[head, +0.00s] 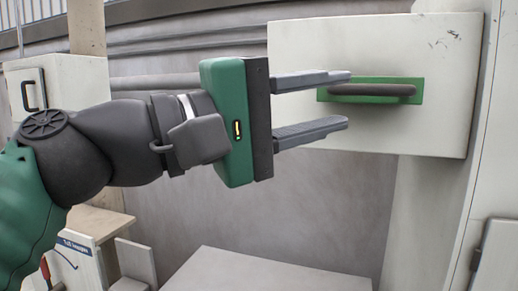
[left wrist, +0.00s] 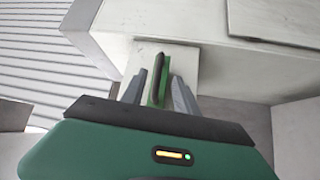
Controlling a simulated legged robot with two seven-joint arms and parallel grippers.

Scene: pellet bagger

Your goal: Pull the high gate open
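The high gate (head: 300,50) is a pale, scuffed panel at the upper right of the head view. A dark bar handle (head: 375,90) on a green plate (head: 408,82) is fixed to it. My left gripper (head: 348,100) is open, its two grey fingers pointing right toward the handle. The upper fingertip overlaps the left end of the green plate in the head view. In the left wrist view the handle (left wrist: 157,75) shows between the two spread fingers (left wrist: 160,90); I cannot tell whether they touch it. My right gripper is not in view.
A pale box with a black handle (head: 33,92) stands at the left. A white surface (head: 265,272) lies below my gripper. A pale upright post (head: 425,225) stands below the gate at the right. Grey wall is behind.

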